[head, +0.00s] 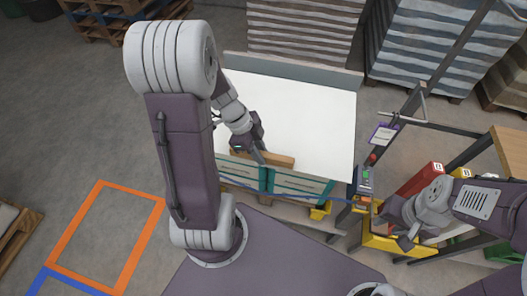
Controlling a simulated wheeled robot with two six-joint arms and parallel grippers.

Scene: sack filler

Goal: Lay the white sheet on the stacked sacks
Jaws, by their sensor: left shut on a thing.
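The white sheet (300,115) is a broad, flat panel in the upper middle of the head view. A tan bar (281,161) lies along its near edge. My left gripper (262,158) reaches down over the sheet's near part and is shut on this bar. White and teal stacked sacks (300,184) show just below the sheet's near edge. Whether the sheet touches them cannot be told, and anything beneath it is hidden. My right gripper (406,242) is at the lower right, away from the sheet; its fingers are too unclear to tell open from shut.
A grey panel (290,68) stands behind the sheet. Pallets of striped sacks (425,45) are at the back. A metal frame, red box (420,179) and yellow parts crowd the right. An orange floor outline (131,200) encloses bare floor at left.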

